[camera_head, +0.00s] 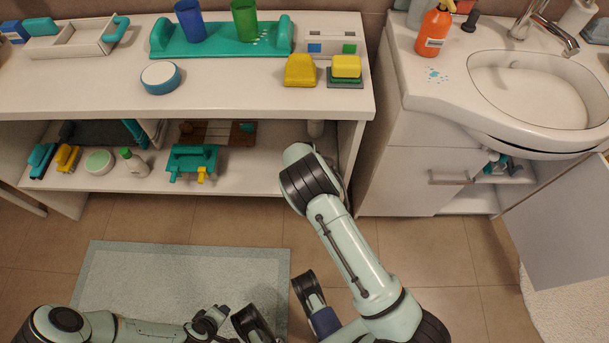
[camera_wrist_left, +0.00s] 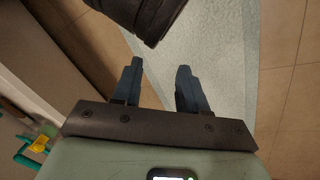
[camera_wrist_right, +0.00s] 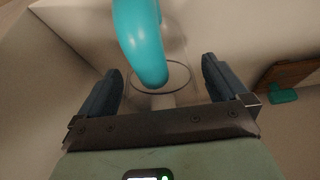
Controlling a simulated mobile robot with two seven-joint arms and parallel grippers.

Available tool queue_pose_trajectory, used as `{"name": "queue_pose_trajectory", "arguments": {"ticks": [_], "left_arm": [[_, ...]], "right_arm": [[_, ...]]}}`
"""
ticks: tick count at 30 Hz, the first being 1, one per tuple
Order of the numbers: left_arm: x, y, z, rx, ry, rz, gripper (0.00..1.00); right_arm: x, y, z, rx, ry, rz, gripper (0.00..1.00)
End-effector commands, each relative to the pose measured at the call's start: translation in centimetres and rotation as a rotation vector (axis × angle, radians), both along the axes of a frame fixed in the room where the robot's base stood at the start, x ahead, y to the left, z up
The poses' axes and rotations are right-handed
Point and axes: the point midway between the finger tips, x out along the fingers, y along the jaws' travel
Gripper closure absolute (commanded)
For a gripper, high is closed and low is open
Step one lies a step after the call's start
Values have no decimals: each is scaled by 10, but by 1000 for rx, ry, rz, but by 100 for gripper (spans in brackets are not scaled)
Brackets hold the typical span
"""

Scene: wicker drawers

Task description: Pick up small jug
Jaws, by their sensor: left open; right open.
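In the right wrist view, a rounded teal part (camera_wrist_right: 142,40), which looks like a handle, reaches down between the fingers of my right gripper (camera_wrist_right: 161,66). A pale form with a thin dark round outline (camera_wrist_right: 178,72) lies behind it. I cannot tell for certain whether these are the small jug. The right gripper is open, with gaps visible on both sides of the teal part. In the head view my right arm reaches to the lower shelf and its own links hide the fingers. My left gripper (camera_wrist_left: 158,65) is open and empty above the floor mat.
The lower shelf (camera_head: 250,183) holds a teal and yellow item (camera_head: 193,160), a white bottle (camera_head: 132,162) and a round tub (camera_head: 99,161). The counter (camera_head: 230,92) overhangs it. A sink cabinet (camera_head: 405,178) stands right. A grey mat (camera_head: 180,270) covers the floor in front.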

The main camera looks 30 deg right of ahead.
Motion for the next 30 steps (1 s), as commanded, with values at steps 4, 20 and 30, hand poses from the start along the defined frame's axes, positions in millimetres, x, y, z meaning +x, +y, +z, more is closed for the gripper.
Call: {"name": "queue_pose_trajectory", "arguments": {"ticks": [4,20,30], "left_arm": [[2,1,0,2,-4,1,57],[1,0,0,2,-4,1,57],[-12,-7,12,-17,31,-14,57]], "right_arm": [[1,0,-1,1,-2,1,0],[1,0,0,0,-1,1,73],[4,3,29,0,-5,1,73]]}}
